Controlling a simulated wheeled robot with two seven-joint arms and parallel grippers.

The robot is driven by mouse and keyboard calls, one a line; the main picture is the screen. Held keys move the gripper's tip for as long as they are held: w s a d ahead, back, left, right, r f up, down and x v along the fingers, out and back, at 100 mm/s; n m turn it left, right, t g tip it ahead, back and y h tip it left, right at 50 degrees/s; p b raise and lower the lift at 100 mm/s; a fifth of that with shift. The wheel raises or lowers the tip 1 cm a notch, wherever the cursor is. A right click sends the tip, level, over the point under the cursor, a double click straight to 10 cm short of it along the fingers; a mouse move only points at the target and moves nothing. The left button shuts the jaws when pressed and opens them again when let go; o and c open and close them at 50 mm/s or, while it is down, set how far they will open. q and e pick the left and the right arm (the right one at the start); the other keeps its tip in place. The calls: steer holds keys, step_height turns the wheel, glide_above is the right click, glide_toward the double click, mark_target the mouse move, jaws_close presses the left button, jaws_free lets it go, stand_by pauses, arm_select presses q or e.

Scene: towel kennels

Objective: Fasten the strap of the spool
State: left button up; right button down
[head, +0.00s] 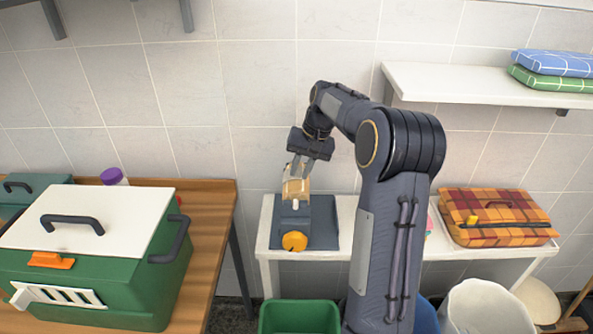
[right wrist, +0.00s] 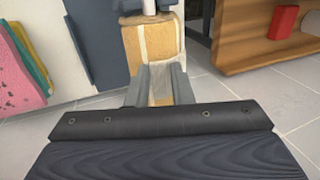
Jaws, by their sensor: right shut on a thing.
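The spool (head: 296,188), a tan roll with paler bands, stands on a dark blue-grey stand (head: 319,228) on the white bench. An orange round knob (head: 294,241) is at the stand's front. My right gripper (head: 298,172) comes down onto the spool from above and is shut on its pale strap. In the right wrist view the fingers (right wrist: 160,80) close around a whitish strap (right wrist: 160,91) against the spool (right wrist: 154,45). The fingers hide part of the strap, and I cannot tell how its end is fastened. My left gripper is out of view.
A green carrier with a white lid (head: 101,222) stands on the wooden table (head: 215,225) at left. A plaid case (head: 497,222) lies on the white bench (head: 353,213). A green bin (head: 299,318) and a white bin (head: 484,308) stand in front. Folded cloths (head: 553,63) lie on the wall shelf.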

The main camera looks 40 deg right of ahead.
steer(key=shift+s+d+f+t+y, duration=0.3)
steer(key=shift+f+t+y, duration=0.1)
steer(key=shift+y, duration=0.1)
steer(key=shift+a, duration=0.1)
steer(key=c, duration=1.1)
jaws_free()
steer(key=shift+w, duration=0.1)
steer(key=v, duration=0.8)
